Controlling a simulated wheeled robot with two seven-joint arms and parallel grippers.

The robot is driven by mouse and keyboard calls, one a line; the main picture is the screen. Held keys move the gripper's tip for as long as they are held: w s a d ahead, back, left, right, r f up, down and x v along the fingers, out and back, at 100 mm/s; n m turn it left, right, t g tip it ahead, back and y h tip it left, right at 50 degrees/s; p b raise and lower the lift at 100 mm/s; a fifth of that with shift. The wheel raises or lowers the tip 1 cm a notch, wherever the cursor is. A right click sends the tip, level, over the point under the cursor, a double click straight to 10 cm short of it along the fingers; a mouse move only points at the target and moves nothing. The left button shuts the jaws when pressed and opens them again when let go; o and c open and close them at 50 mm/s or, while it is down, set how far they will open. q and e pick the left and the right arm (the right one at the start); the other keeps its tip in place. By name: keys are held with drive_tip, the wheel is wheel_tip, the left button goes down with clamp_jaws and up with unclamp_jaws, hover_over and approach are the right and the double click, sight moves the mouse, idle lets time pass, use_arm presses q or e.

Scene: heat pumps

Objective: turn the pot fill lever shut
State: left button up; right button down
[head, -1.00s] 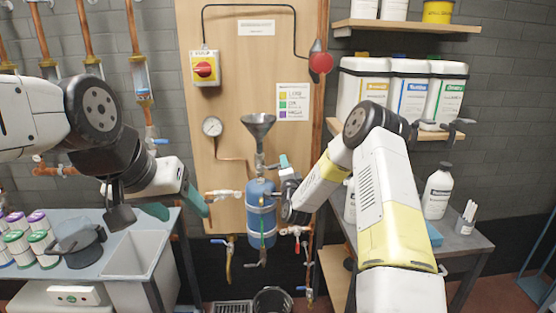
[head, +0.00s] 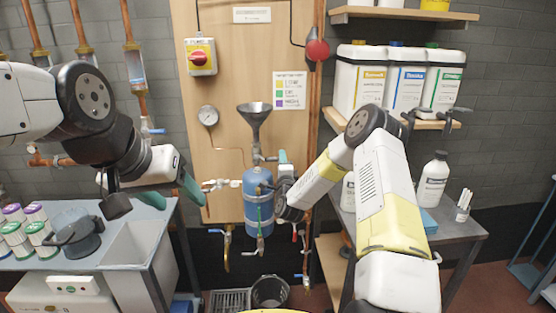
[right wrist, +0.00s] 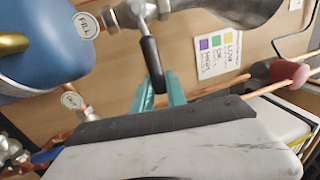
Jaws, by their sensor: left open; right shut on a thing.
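The blue pot (head: 258,212) hangs on the wooden panel, with a grey funnel (head: 254,118) above it. In the right wrist view the pot (right wrist: 45,45) is at the upper left, with a round FILL tag (right wrist: 86,25) beside it. The fill lever (right wrist: 149,60) has a black handle on a silver valve body. My right gripper (right wrist: 158,88) is shut on the end of the handle with its teal fingers. In the head view my right gripper (head: 283,158) is just right of the funnel's pipe; the lever is hidden there. My left gripper (head: 174,192) is open and empty, left of the pot.
A side valve (head: 222,184) sits left of the pot, and small valves hang below it. A gauge (head: 208,116) and a red switch (head: 201,58) are on the panel. Shelves with white jugs (head: 405,82) stand right. A black bucket (head: 270,292) is on the floor.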

drive_tip(key=c, duration=1.4)
unclamp_jaws()
drive_tip(key=shift+f, duration=0.25)
drive_tip(key=shift+o, duration=0.3)
drive_tip(key=shift+r, duration=0.1)
drive_tip(key=s+f, duration=0.1)
drive_tip(key=s, duration=0.6)
drive_tip(key=shift+s+f, duration=0.3)
drive_tip(key=shift+s, duration=0.05)
